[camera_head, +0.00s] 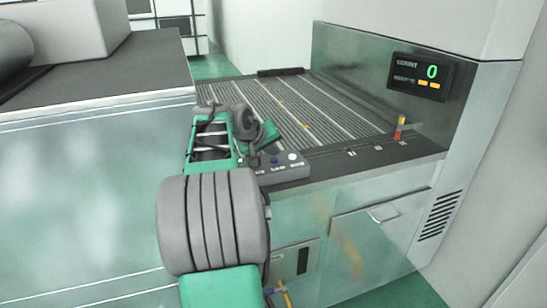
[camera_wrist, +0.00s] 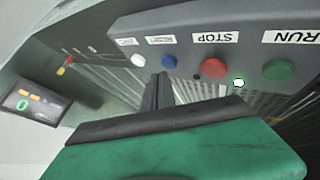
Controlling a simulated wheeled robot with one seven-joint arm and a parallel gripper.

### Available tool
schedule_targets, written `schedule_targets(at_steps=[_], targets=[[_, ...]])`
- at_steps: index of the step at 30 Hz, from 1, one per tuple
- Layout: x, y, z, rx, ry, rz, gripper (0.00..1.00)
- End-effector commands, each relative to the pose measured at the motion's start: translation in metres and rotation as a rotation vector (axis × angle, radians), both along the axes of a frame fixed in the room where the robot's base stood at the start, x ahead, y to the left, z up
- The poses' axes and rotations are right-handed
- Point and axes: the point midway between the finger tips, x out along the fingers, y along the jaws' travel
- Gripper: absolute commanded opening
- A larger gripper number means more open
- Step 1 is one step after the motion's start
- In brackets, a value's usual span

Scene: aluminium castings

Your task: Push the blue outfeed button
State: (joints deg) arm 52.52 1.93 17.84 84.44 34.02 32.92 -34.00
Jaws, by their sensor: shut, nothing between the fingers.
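The blue button (camera_wrist: 169,62) sits on a grey control box between a white button (camera_wrist: 138,60) and a red STOP button (camera_wrist: 212,68); a green RUN button (camera_wrist: 277,70) is at the right in the wrist view. My gripper (camera_wrist: 162,77) is shut and empty. Its dark fingertips appear just below the blue button in the wrist view; whether they touch it I cannot tell. In the head view the control box (camera_head: 285,174) stands at the conveyor's near edge, with my arm over its left part, hiding the red and green buttons.
A slatted conveyor (camera_head: 310,112) lies behind the control box. A counter display (camera_head: 420,76) reading 0 is on the machine wall, with a small red-and-yellow stack light (camera_head: 400,127) below it. A grey-topped cabinet (camera_head: 100,85) stands at left.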

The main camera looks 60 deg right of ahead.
Motion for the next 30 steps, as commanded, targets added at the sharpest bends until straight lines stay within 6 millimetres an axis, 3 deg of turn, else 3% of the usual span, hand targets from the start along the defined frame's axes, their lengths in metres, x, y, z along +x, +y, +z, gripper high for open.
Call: schedule_targets(at_steps=[11,24,30], targets=[[0.0,0.0,0.005,-0.001,0.0,0.001,0.0],[0.0,0.0,0.049,-0.002,0.0,0.001,0.0],[0.0,0.0,0.053,-0.001,0.0,0.0,0.0]])
